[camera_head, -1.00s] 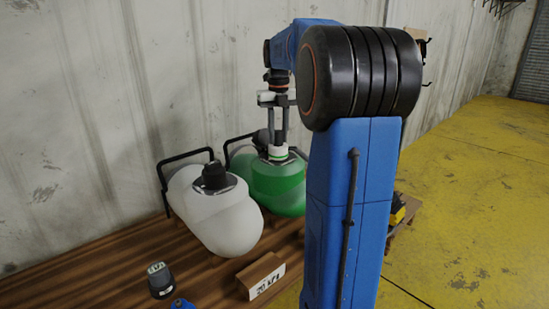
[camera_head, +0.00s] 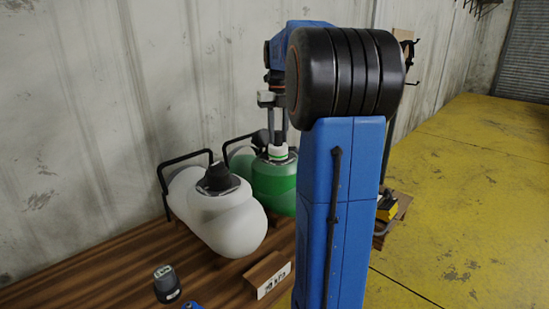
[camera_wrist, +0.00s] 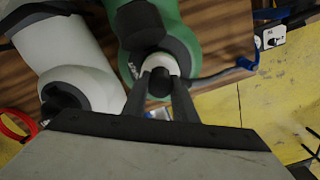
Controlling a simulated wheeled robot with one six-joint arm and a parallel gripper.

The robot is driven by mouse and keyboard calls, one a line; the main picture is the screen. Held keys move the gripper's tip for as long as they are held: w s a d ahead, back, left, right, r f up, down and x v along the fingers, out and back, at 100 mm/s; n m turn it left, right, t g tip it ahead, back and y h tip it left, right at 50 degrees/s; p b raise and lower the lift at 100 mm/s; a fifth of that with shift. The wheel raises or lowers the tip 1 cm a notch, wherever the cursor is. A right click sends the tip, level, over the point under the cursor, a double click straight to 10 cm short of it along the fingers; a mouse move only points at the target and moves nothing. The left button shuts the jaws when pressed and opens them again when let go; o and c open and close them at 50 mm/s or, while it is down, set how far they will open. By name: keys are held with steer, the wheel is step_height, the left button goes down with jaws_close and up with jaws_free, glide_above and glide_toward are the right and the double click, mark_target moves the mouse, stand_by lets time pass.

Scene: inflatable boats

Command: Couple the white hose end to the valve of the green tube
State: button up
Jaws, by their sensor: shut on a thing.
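The green tube (camera_head: 272,184) lies on the wooden bench beside a white tube, partly hidden behind my arm. Its valve area shows on top under my gripper. In the wrist view my gripper's fingers (camera_wrist: 160,85) hold the white ring of the hose end (camera_wrist: 158,62) against the green tube (camera_wrist: 184,40).
The white tube (camera_head: 222,222) with a black valve cap (camera_head: 217,177) lies to the left. A small dark device (camera_head: 167,284) and a label block (camera_head: 268,276) stand on the bench (camera_head: 120,270) in front. The yellow floor (camera_head: 450,190) at right is open.

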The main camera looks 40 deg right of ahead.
stand_by(0.4)
steer(key=o, duration=1.2)
steer(key=shift+r, duration=0.1)
step_height(320, 180, up, 17)
steer(key=shift+r, duration=0.1)
